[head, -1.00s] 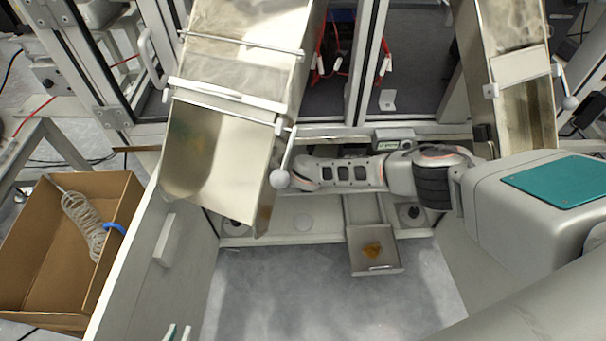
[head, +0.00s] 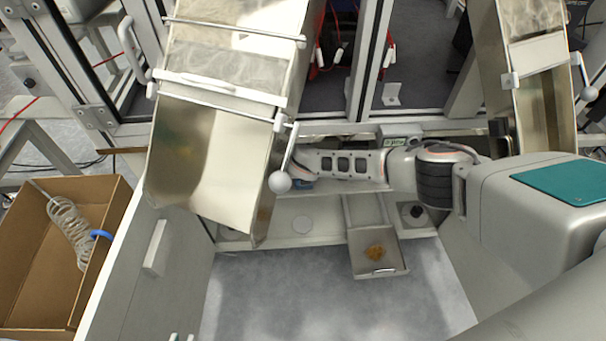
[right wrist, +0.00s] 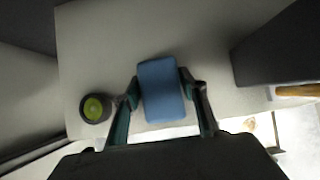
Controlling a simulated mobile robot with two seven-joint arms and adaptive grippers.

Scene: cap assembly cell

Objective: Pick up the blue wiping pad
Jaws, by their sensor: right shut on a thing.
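The blue wiping pad (right wrist: 161,92) shows in the right wrist view, standing out against a pale surface. My right gripper (right wrist: 160,98) has one finger on each side of it and is shut on it. Whether the pad touches the surface below I cannot tell. In the head view my right arm reaches in from the right, and its gripper end is largely hidden behind the left metal chute.
A round black-and-green thing (right wrist: 95,108) stands left of the pad. The metal chute (head: 205,160) overhangs my right gripper. A small open drawer (head: 392,262) holds something orange-brown. A cardboard box (head: 25,270) with a coiled hose stands at left. The grey floor in front is clear.

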